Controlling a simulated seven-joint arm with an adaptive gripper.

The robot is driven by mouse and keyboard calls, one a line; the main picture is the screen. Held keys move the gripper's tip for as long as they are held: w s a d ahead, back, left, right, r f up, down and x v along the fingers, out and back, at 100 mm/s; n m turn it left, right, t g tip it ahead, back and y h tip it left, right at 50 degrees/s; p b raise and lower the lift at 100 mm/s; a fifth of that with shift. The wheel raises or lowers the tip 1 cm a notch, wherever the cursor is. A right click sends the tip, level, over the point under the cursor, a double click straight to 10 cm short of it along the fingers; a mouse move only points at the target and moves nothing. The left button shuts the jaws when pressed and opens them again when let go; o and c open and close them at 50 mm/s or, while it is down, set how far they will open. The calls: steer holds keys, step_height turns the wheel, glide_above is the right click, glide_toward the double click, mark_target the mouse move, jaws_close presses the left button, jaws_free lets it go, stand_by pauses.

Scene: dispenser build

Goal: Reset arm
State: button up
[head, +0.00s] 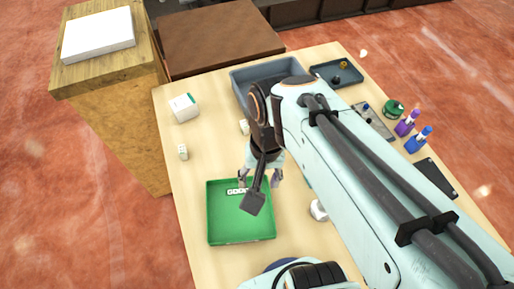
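My gripper (261,178) hangs over the wooden table, above the back edge of the green tray (225,236). Its two fingertips show apart, left and right. A dark flat piece (253,203) reaches down in front of the gripper and hides the space between the fingers; I cannot tell whether it is part of my arm. A short row of small white blocks with dark marks (236,191) lies in the green tray, near its back side.
A grey bin (240,76) stands behind my arm. A white box (184,107) and small white block (183,152) are at left. A dark tray (350,78), green round item (393,108), purple bottle (405,125) and blue bottle (418,140) are at right. My arm hides much of the table.

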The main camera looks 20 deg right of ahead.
steer(key=s+a+n, duration=0.1)
steer(key=s+n, duration=0.3)
steer(key=s, duration=0.2)
steer(key=shift+s+r+n, duration=0.35)
steer(key=shift+r+n, duration=0.05)
steer(key=shift+r, duration=0.05)
